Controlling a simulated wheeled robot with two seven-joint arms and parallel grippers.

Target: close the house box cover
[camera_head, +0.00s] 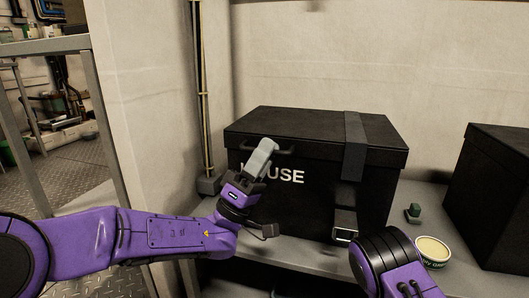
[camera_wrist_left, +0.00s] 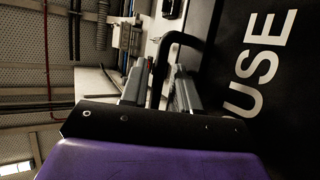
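The black house box (camera_head: 310,208) stands on a grey shelf, with white lettering partly covered by my left gripper. Its cover (camera_head: 300,122) lies on top and looks level, with no clear gap at the front. A dark strap (camera_head: 354,150) runs over the cover, and a buckle (camera_head: 344,228) shows lower on the front. My left gripper (camera_head: 264,152) is at the black front handle (camera_head: 286,151). In the left wrist view, the handle (camera_wrist_left: 161,68) passes between the two spread grey fingers (camera_wrist_left: 160,92); firm contact is not clear. My right gripper is not visible.
A second black box (camera_head: 490,190) stands at the right. A round tin (camera_head: 432,250) and a small dark green object (camera_head: 414,211) sit on the shelf (camera_head: 412,190) between the boxes. A wall is behind, and a metal frame (camera_head: 100,130) stands at the left.

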